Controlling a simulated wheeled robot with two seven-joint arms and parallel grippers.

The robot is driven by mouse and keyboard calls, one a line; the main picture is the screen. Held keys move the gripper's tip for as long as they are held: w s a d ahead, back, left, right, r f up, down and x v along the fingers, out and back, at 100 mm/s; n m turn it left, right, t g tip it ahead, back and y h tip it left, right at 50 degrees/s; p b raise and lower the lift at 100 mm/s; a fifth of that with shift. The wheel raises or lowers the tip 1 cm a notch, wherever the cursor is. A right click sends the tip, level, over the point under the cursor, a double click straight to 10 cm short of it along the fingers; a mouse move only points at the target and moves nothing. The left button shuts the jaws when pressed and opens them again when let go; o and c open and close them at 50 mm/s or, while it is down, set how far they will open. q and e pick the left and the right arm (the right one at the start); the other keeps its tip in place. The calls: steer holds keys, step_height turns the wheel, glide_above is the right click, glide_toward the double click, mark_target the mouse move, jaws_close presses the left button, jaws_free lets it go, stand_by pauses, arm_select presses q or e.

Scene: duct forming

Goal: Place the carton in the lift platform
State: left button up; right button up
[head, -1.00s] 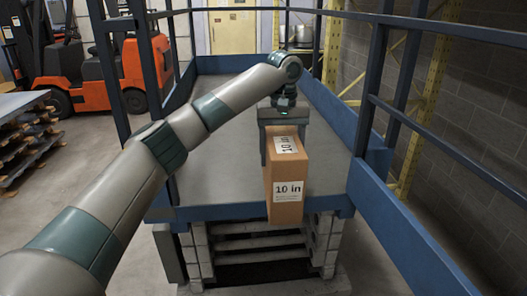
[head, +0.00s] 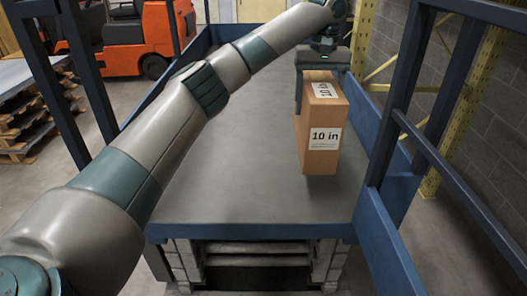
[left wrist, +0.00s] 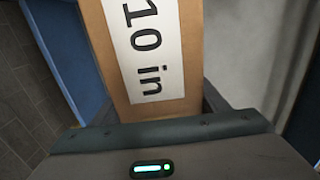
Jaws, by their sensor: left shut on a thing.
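The carton (head: 318,128) is a tall brown box with white "10 in" labels on its top and near face. It is upright over the right part of the grey lift platform (head: 240,185), inside the blue rails. I cannot tell whether its bottom touches the deck. My left gripper (head: 323,75) is shut on the carton from behind its top. In the left wrist view the carton (left wrist: 185,80) fills the middle, between the fingers, with its label close to the camera. My right gripper is not in view.
A blue side board (head: 385,160) and rail posts stand close to the right of the carton. The deck's left and front parts are clear. An orange forklift (head: 135,45) and stacked sheets on pallets (head: 30,110) are beyond the platform to the left.

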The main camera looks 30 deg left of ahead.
arm_select(q)
steer(key=s+a+f+p, duration=0.1)
steer(key=a+f+p, duration=0.4)
steer(key=a, duration=0.6)
steer(key=shift+s+a+f, duration=0.3)
steer(key=shift+f, duration=0.35)
steer(key=shift+p, duration=0.35)
step_height(320, 180, down, 4)
steer(key=shift+p, duration=1.2)
